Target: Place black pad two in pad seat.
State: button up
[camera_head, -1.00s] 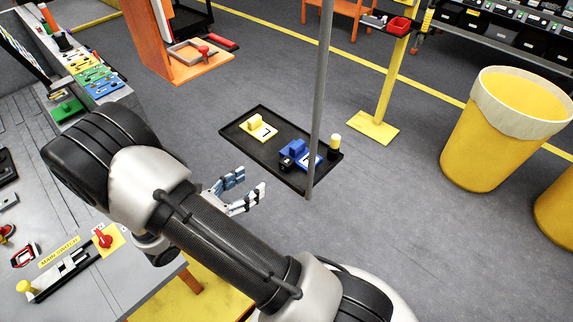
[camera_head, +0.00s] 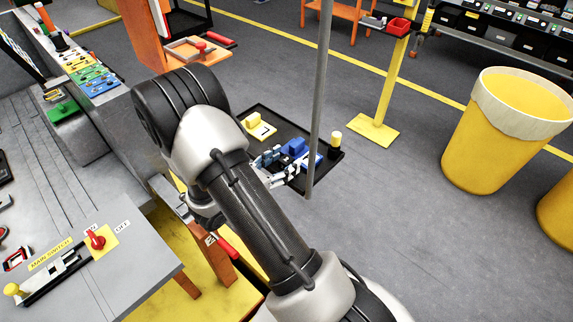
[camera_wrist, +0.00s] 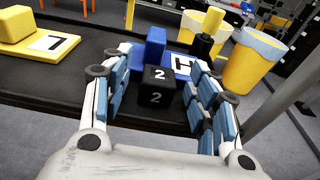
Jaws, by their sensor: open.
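In the head view my gripper (camera_head: 277,168) is over the tray's near side and hides the pad. I cannot make out a pad seat.
A grey pole (camera_head: 318,100) rises at the tray's near right. Yellow bins (camera_head: 500,140) stand right.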

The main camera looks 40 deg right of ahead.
aim_at(282, 163)
jog(key=shift+c, duration=0.3)
jog(key=c, duration=1.1)
jog(key=shift+r, duration=0.1)
jog(key=shift+c, duration=0.2)
notch_tip(282, 163, up, 20)
jog(key=p, duration=0.6)
